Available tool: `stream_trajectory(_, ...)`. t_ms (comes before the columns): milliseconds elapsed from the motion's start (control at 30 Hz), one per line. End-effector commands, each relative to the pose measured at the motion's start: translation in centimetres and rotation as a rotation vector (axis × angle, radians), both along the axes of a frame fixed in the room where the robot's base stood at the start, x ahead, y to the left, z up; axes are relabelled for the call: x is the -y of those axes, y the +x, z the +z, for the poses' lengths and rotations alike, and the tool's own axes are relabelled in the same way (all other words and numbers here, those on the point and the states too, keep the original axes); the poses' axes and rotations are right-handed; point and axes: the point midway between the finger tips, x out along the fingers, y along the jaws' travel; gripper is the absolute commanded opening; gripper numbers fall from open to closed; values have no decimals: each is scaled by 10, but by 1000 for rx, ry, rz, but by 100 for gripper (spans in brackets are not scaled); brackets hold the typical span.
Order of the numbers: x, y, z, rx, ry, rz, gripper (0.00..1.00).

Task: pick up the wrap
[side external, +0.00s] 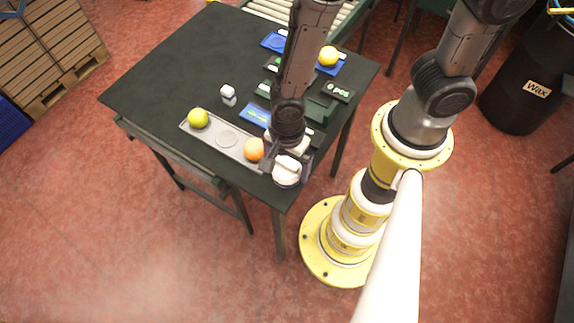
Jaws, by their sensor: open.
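A rounded white bundle (286,174), which looks like the wrap, is at the near right corner of the dark table (160,70). My gripper (290,160) points down right at the bundle, and its jaws are open. The arm and gripper cover part of this area, so I cannot tell whether the fingers touch the bundle. A grey tray (226,138) lies just to the left, with a yellow-green fruit (198,118) at its left end and an orange (254,149) at its right end, near my gripper.
A small white object (228,95) stands behind the tray. Dark labelled blocks (338,91) and a blue card (255,114) lie near my arm. The table's left part is clear.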

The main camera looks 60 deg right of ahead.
Motion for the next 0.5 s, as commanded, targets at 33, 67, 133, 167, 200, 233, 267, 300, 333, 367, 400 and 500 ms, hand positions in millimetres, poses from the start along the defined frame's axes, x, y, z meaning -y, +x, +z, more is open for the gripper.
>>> stream_trajectory(33,0,0,-2,0,0,0,100)
stream_trajectory(67,0,0,-2,0,0,0,100)
stream_trajectory(133,0,0,-2,1,1,0,100)
stream_trajectory(167,0,0,-2,1,1,0,100)
stream_trajectory(200,0,0,-2,1,1,0,100)
stream_trajectory(233,0,0,-2,1,1,0,100)
stream_trajectory(267,0,0,-2,1,1,0,96)
stream_trajectory(300,0,0,-2,1,1,0,89)
stream_trajectory(333,0,0,-2,1,1,0,84)
stream_trajectory(367,0,0,-2,1,1,0,78)
stream_trajectory(400,0,0,-2,1,1,0,71)
stream_trajectory(500,0,0,-2,1,1,0,53)
